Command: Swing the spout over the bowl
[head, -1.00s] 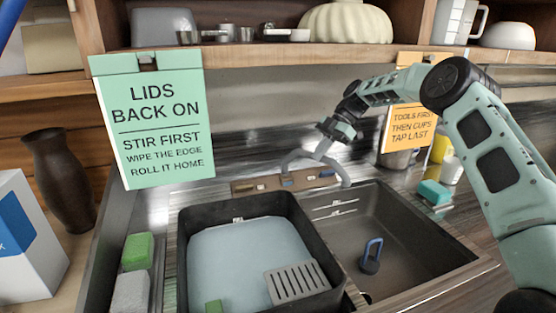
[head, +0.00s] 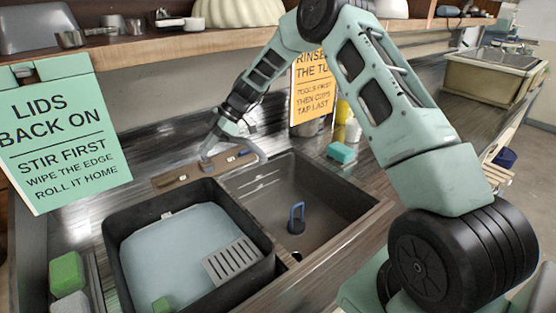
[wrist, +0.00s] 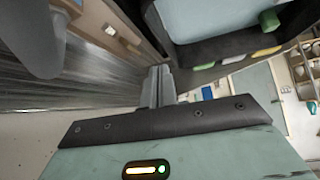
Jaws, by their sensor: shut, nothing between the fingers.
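The grey spout (head: 249,147) rises behind the sink and bends to the left in the head view. Its free end seems to lie near the back of the black tub, not over the right-hand bowl (head: 335,200); my gripper partly hides it. A large grey rounded part at the upper left of the wrist view looks like the spout (wrist: 38,38). The right-hand bowl is dark and has no water visible. My gripper (head: 210,147) is down at the spout in the head view; I cannot tell if they touch. In the wrist view its fingers (wrist: 157,86) are together and empty.
A black tub (head: 255,232) of pale water with a grey slotted rack (head: 233,261) fills the left side. A blue-handled plug (head: 296,218) stands in the right bowl. A teal sponge (head: 341,153) lies behind it. A shelf (head: 150,44) and hanging signs (head: 62,135) are above.

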